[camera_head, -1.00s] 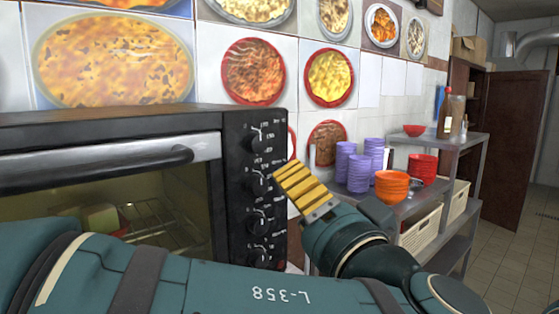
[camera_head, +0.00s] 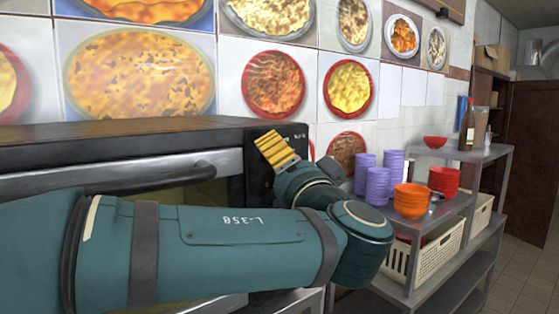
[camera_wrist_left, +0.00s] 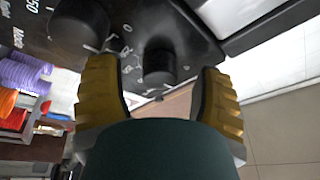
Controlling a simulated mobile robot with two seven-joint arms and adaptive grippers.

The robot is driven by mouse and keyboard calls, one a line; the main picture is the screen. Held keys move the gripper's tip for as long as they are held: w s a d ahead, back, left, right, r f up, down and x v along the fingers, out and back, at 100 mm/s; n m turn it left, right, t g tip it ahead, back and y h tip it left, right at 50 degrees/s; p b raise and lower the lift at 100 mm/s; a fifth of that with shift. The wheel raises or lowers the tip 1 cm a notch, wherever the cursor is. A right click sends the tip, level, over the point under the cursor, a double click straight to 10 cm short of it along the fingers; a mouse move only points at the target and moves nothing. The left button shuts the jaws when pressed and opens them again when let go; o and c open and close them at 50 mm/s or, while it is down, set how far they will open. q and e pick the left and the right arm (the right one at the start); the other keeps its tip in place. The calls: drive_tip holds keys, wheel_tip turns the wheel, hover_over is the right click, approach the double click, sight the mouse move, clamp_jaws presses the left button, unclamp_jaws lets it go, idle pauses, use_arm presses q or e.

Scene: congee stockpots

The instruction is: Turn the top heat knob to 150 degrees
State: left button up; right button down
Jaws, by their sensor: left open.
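The black oven (camera_head: 120,135) stands at the left in the head view. Its control panel (camera_head: 292,133) is mostly covered by my left gripper (camera_head: 277,150), whose gold fingers are at the top part of the panel. The heat knobs are hidden there. In the left wrist view, my left gripper (camera_wrist_left: 158,100) is open, with one gold finger on each side. A dark round knob (camera_wrist_left: 158,62) shows between and beyond the fingertips, not clasped. A second knob (camera_wrist_left: 78,30) is at the upper left, near white print. I cannot tell which is the top heat knob.
A metal shelf (camera_head: 460,153) to the right of the oven holds purple bowls (camera_head: 378,185), orange bowls (camera_head: 411,199), red bowls (camera_head: 443,181) and a bottle (camera_head: 468,125). A crate (camera_head: 424,256) sits below. My left arm crosses the oven's front.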

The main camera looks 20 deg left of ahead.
use_arm(q)
drive_tip(key=shift+w+a, duration=0.15)
drive_tip(key=shift+w, duration=0.1)
clamp_jaws()
drive_tip(key=shift+r+m, duration=0.1)
drive_tip(key=shift+m, duration=0.4)
drive_tip(key=shift+r+m+g+h+p, duration=0.1)
drive_tip(key=shift+m+g+h+p, duration=0.45)
drive_tip(key=shift+m+p, duration=1.7)
drive_tip(key=shift+r+m+g+h+p, duration=0.1)
drive_tip(key=shift+m+g+h+p, duration=0.4)
drive_tip(key=shift+m+p, duration=1.8)
drive_tip(key=shift+r+m+g+h+p, duration=0.1)
drive_tip(key=shift+m+g+h+p, duration=0.45)
drive_tip(key=shift+m+p, duration=1.7)
drive_tip(key=shift+m+b, duration=0.6)
